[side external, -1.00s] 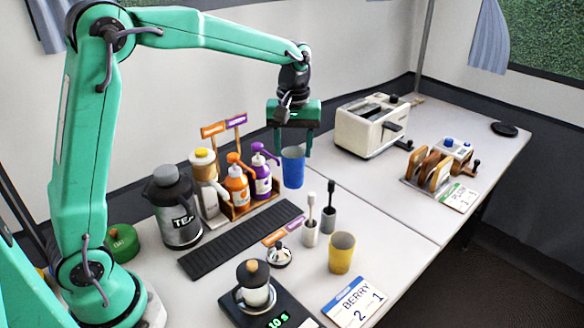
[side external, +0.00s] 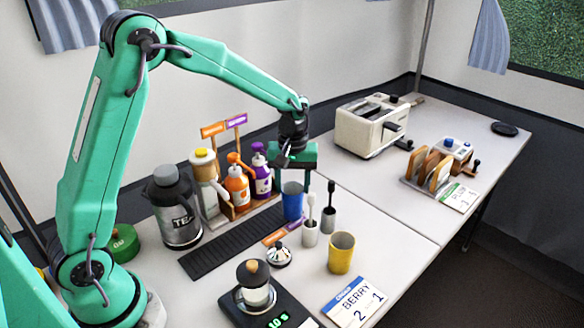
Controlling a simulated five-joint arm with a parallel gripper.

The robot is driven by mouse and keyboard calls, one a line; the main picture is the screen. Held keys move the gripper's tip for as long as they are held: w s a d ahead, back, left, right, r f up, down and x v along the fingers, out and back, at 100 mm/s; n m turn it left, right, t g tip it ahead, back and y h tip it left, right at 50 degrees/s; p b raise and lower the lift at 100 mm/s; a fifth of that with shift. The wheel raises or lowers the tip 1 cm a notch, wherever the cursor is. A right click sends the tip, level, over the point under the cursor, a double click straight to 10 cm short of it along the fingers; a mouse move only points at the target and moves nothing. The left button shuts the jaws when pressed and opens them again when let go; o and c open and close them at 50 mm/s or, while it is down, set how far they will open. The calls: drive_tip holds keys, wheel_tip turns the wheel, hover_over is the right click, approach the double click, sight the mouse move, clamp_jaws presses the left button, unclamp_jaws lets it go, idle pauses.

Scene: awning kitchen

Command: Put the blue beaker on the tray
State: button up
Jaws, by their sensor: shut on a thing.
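The blue beaker (side external: 292,203) is upright between the fingers of my gripper (side external: 292,188). My gripper points down and is shut on the beaker near its upper part. The black ribbed tray (side external: 225,250) lies on the table, running from lower left to upper right. The beaker's base is at the tray's far right end in the picture. I cannot tell whether it touches the tray or hangs just above it.
Orange and purple pump bottles (side external: 238,186) in a wooden rack stand just left of the beaker. White and dark brush holders (side external: 310,232) stand close on its right. A yellow cup (side external: 341,252) and small silver bell (side external: 279,256) are nearer. A toaster (side external: 373,125) stands behind.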

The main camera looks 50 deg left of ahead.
drive_tip(key=a, duration=0.2)
drive_tip(key=a+f, duration=0.1)
drive_tip(key=shift+a+f, duration=0.1)
drive_tip(key=shift+a, duration=0.3)
drive_tip(key=shift+f, duration=0.15)
drive_tip(key=o, duration=1.4)
drive_tip(key=shift+c, duration=0.2)
wheel_tip(320, 180, up, 12)
drive_tip(key=shift+r, duration=0.2)
